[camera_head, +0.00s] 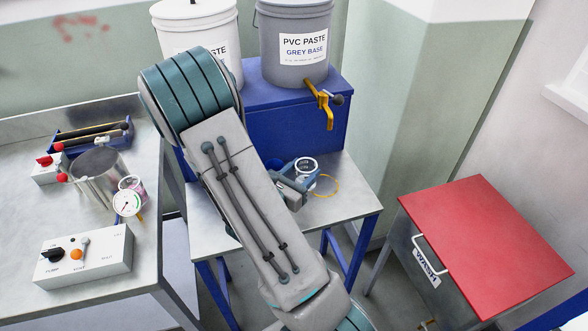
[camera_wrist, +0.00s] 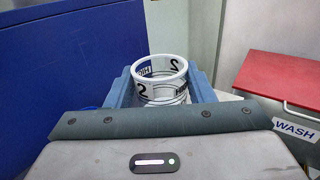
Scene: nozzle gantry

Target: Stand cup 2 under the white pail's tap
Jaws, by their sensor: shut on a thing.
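Cup 2 (camera_wrist: 160,84) is a clear cup with a white rim and black markings, upright between the two blue fingers of my gripper (camera_wrist: 161,92), which is shut on it. In the head view the cup (camera_head: 306,168) and my gripper (camera_head: 297,182) are over the right part of the metal stand top, in front of the blue block. I cannot tell whether the cup's base touches the top. The white pail (camera_head: 183,18) stands on the blue block at the back left. Its tap is hidden behind my arm.
The grey pail (camera_head: 290,22) with a yellow tap (camera_head: 322,104) stands right of the white pail. A yellow ring (camera_head: 336,186) marks the stand top beside the cup. A red-lidded wash bin (camera_head: 490,245) is at right. A bench (camera_head: 90,215) with a control box (camera_head: 84,256) is at left.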

